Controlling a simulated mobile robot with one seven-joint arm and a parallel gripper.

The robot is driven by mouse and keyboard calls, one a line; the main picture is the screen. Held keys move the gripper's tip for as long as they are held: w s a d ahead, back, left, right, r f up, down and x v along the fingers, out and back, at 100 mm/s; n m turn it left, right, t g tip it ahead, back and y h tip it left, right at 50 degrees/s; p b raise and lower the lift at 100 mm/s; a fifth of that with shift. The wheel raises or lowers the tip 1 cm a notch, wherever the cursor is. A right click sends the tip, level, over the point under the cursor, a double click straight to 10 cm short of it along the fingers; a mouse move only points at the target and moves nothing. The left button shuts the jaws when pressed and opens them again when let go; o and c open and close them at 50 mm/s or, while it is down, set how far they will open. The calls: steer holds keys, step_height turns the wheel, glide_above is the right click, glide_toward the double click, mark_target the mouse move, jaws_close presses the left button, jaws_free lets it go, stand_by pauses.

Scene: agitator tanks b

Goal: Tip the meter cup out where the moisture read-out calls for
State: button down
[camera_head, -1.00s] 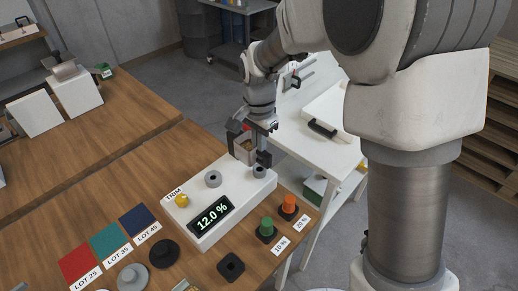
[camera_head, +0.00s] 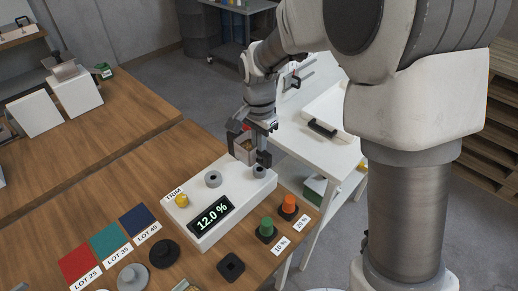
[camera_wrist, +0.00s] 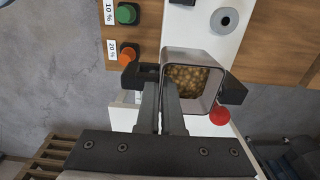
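My gripper (camera_head: 252,152) is shut on a square metal cup (camera_wrist: 218,62) filled with tan grains (camera_wrist: 188,80). The cup is upright, held above the far right end of the white moisture meter (camera_head: 194,233). In the wrist view the fingers lie on either side of the cup (camera_wrist: 192,88). The meter's read-out (camera_head: 211,214) shows 12.0 %. A yellow knob (camera_head: 181,200) by the word TRIM and two grey rings (camera_head: 213,179) are on its top. A red ball (camera_wrist: 220,115) shows beside the cup; I cannot tell what it belongs to.
A green knob (camera_head: 266,227) labelled 10 % and an orange knob (camera_head: 289,204) labelled 20 % stand right of the meter. Red (camera_head: 79,264), teal (camera_head: 108,240) and blue (camera_head: 137,219) lot pads lie left. Round grey (camera_head: 132,278) and black (camera_head: 164,253) pieces sit in front. A white table (camera_head: 300,125) stands behind.

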steer(key=shift+d, duration=0.1)
steer(key=d+f+n, duration=0.4)
steer(key=d, duration=0.4)
steer(key=d+f+n, duration=0.4)
steer(key=d+f, duration=0.1)
steer(key=d, duration=0.3)
steer(key=shift+s+d+f, duration=0.2)
steer(key=shift+s+f, duration=0.05)
steer(key=shift+f, duration=0.05)
steer(key=shift+s, duration=0.1)
